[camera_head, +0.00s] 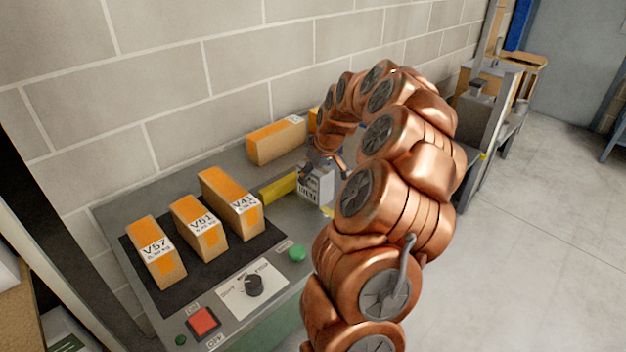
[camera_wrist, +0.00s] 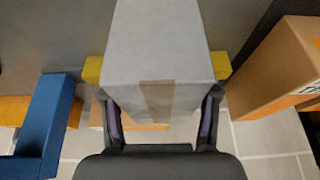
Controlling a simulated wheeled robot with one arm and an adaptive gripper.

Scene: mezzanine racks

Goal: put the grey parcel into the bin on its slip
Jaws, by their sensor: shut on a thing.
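The grey parcel (camera_head: 316,187) is a pale grey box with dark print that I cannot read at this size. It is beside the bench's yellow strip in the head view. In the wrist view the grey parcel (camera_wrist: 160,45) fills the middle, with brown tape on its near end. My gripper (camera_wrist: 160,112) is shut on it, one finger on each side. In the head view my gripper (camera_head: 322,162) is partly hidden by my arm. I cannot make out a bin that matches the slip.
Cardboard boxes with orange tops, marked V57 (camera_head: 156,252), V51 (camera_head: 200,227) and V41 (camera_head: 232,202), stand on a black mat. Another box (camera_head: 277,140) is by the wall. A yellow strip (camera_head: 278,188), red button (camera_head: 203,321), dial (camera_head: 254,285) and green button (camera_head: 297,253) are on the bench.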

